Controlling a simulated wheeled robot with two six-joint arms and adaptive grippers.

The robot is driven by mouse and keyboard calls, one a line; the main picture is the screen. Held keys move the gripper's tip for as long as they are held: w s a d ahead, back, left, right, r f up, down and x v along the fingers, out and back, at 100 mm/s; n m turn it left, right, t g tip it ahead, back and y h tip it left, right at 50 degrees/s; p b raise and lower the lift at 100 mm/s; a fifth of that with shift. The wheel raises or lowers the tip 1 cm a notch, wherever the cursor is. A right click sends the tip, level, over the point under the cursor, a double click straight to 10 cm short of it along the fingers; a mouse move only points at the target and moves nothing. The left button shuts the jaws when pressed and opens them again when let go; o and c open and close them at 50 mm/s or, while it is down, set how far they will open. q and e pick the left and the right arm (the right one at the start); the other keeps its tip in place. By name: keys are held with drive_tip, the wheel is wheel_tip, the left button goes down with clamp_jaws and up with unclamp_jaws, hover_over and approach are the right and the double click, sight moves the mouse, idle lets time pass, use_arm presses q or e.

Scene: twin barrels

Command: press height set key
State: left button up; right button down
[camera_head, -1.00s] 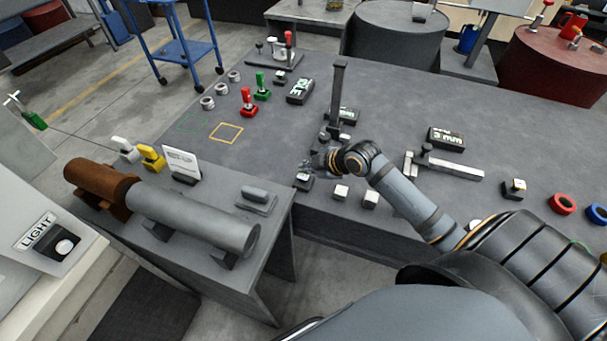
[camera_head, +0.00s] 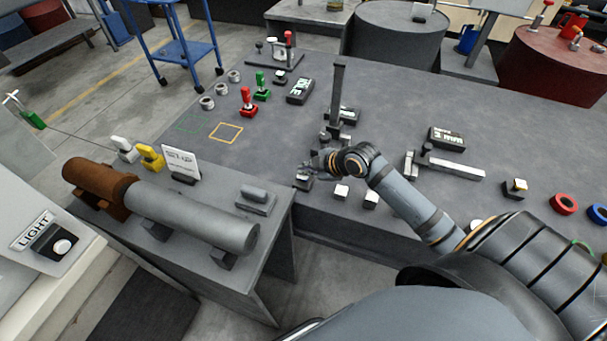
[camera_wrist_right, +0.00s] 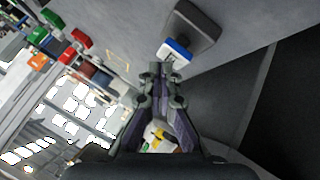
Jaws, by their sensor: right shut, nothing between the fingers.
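My right gripper (camera_head: 308,170) is shut and empty, low at the near edge of the grey table. It is at a small key block (camera_head: 303,184), which it partly covers. In the right wrist view a key (camera_wrist_right: 176,49) with a white and blue face on a dark grey base (camera_wrist_right: 194,28) lies just beyond the shut fingertips (camera_wrist_right: 158,68). I cannot tell whether they touch it. The height gauge, a dark upright post (camera_head: 337,95) with a display (camera_head: 348,116), stands behind the gripper. No key label is readable. My left gripper is not in view.
Two white-topped keys (camera_head: 341,191) (camera_head: 371,198) stand right of the gripper along the table edge. A caliper-like slide (camera_head: 455,170) and a display (camera_head: 446,139) lie farther right. A lower bench with a grey cylinder (camera_head: 200,217) is at the left.

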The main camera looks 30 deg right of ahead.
drive_tip(key=shift+f+b, duration=0.4)
drive_tip(key=shift+f, duration=0.2)
idle(0.4)
drive_tip(key=shift+r, duration=0.15)
drive_tip(key=shift+r+p, duration=0.85)
drive_tip(key=shift+p, duration=0.05)
wheel_tip(320, 180, up, 5)
drive_tip(key=p, duration=0.4)
drive_tip(key=shift+r+p, duration=0.1)
drive_tip(key=shift+p, duration=0.3)
